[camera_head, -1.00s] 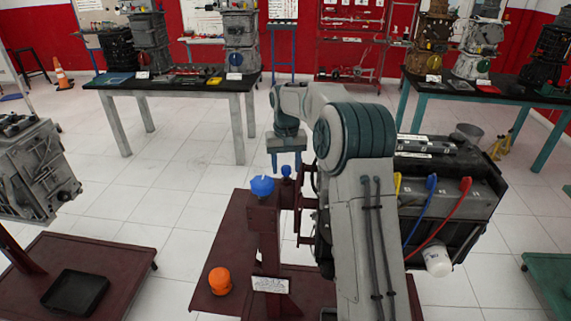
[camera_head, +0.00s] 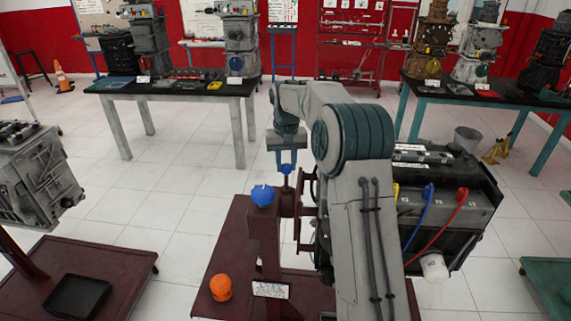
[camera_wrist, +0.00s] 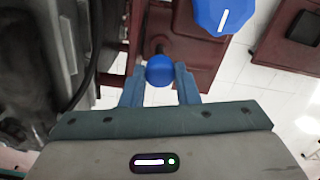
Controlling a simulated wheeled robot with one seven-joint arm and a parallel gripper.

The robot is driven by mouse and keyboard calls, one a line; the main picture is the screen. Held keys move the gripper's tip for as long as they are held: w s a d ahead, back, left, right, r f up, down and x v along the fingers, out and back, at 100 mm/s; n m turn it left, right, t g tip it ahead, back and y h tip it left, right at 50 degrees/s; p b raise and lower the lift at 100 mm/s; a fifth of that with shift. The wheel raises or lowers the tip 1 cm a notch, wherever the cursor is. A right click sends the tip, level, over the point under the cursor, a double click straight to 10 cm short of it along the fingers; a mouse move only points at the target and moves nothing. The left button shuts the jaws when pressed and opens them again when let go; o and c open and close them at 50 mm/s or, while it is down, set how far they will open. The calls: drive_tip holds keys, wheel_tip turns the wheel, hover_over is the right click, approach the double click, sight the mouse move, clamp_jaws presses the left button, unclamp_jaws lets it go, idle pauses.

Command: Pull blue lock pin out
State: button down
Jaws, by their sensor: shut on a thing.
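The blue lock pin's round head (camera_head: 286,169) stands above the dark red engine stand, left of my arm, with a short dark shaft below it. My gripper (camera_head: 286,161) points down and is shut on this head. In the wrist view, the blue ball of the lock pin (camera_wrist: 160,70) sits between the two fingertips of my gripper (camera_wrist: 160,76). Whether the shaft's lower end is still inside its hole cannot be told. A larger blue knob (camera_head: 262,195) tops the post just left of the pin; it shows at the upper right in the wrist view (camera_wrist: 224,14).
The dark red stand (camera_head: 232,240) carries the engine with blue and red hoses (camera_head: 450,215) right of my arm. Another stand (camera_head: 110,265) with a black tray is at left.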

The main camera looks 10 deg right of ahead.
sight(286, 165)
drive_tip(key=shift+w+r, duration=0.15)
drive_tip(key=shift+r, duration=0.15)
drive_tip(key=c, duration=1.2)
unclamp_jaws()
drive_tip(key=shift+c, duration=0.2)
drive_tip(key=shift+o, duration=0.7)
wheel_tip(286, 165, up, 14)
drive_tip(key=shift+s, duration=0.2)
